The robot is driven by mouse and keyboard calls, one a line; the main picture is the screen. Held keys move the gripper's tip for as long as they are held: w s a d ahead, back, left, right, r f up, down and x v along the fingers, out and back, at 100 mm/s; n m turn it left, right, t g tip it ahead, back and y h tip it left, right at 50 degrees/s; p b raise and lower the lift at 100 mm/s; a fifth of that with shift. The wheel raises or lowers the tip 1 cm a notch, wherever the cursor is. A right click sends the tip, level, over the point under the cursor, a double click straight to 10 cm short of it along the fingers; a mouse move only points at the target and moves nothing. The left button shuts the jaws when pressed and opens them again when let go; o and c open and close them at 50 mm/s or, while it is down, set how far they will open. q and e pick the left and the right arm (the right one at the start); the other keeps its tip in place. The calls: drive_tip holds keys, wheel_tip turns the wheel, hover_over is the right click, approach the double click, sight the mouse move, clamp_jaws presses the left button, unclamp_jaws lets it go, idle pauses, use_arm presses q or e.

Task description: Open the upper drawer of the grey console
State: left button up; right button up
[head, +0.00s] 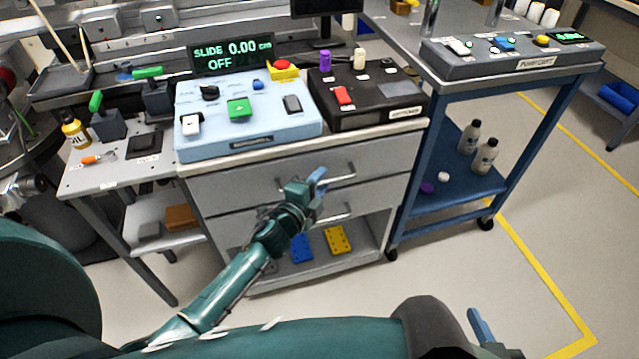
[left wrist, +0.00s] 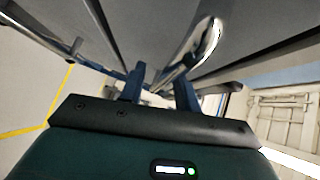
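The grey console (head: 385,223) stands in the middle of the head view. Its upper drawer (head: 235,189) looks shut, its front level with the lower drawer (head: 225,229). The upper drawer's bar handle (head: 343,182) is partly hidden by my left gripper (head: 317,183). In the left wrist view, my left gripper (left wrist: 160,85) has its two blue fingers apart. A bright bar handle (left wrist: 207,42) runs down toward the gap between them; I cannot tell whether they touch it. My right gripper (head: 482,328) is only partly in view at the bottom right, and its opening cannot be seen.
A light blue control box (head: 260,138) and a black box (head: 372,112) stand on the console top. Coloured blocks, one yellow (head: 339,240), lie on its open bottom shelf. A blue cart (head: 398,215) stands close at the right. The floor in front is clear.

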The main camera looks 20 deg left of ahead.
use_arm(q)
drive_tip(key=shift+w, duration=0.1)
drive_tip(key=shift+c, duration=0.3)
clamp_jaws()
